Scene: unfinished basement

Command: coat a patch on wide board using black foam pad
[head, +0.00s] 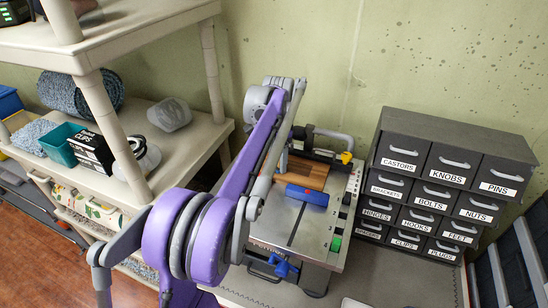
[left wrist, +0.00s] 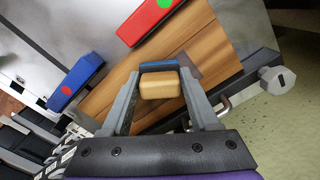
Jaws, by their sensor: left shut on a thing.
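The wide board (head: 308,173) is a brown wooden board lying on the grey machine's table, partly hidden by my left arm. It fills the middle of the left wrist view (left wrist: 110,100). My left gripper (left wrist: 160,80) is shut on a small tan block with a blue strip along its far side (left wrist: 162,86), held over the board. I cannot tell whether it touches the board. No black foam face shows on the held block. A dark grey patch (left wrist: 190,73) shows on the board just beyond it. My right gripper is not in view.
A blue block (head: 307,195) lies at the board's near side; a red block (left wrist: 150,18) shows in the wrist view. The machine (head: 300,238) has rails and knobs. A labelled drawer cabinet (head: 450,185) stands right, a cream shelf (head: 195,135) left.

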